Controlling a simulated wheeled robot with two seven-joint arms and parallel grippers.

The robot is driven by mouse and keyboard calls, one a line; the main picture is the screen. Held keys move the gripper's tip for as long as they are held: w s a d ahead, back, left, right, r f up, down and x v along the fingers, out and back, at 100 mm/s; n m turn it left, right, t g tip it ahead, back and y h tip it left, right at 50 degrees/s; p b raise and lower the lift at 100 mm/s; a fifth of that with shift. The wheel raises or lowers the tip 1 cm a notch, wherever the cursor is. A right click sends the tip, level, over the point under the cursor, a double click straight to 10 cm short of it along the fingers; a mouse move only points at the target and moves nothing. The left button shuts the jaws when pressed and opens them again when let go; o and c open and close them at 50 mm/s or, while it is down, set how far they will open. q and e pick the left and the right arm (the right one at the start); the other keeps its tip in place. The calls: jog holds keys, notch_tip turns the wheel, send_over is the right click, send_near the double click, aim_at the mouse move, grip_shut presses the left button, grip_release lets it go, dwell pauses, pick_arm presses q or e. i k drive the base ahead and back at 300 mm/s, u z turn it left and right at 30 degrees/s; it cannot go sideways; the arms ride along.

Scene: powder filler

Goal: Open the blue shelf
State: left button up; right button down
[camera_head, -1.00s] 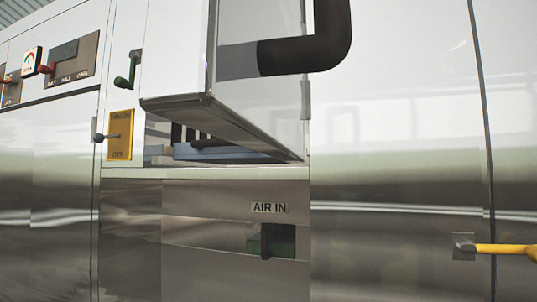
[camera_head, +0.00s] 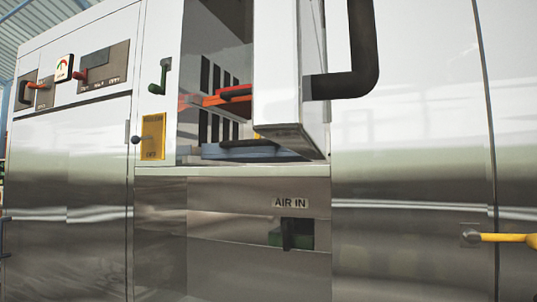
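The blue shelf (camera_head: 255,152) sits low inside the machine's open compartment, with a dark handle (camera_head: 252,143) on its front. Its right part is hidden behind the cabinet door (camera_head: 278,70), which stands swung open toward me. A red shelf (camera_head: 222,98) with its own dark and red handle is above it. Neither of my grippers shows in the head view.
A black pipe-like handle (camera_head: 365,50) is on the right of the door. A yellow handle (camera_head: 510,238) projects at the far right.

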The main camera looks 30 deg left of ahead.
aim_at(260, 150)
jog(key=k, duration=0.9)
jog(key=u, duration=0.9)
jog(key=i, duration=0.5)
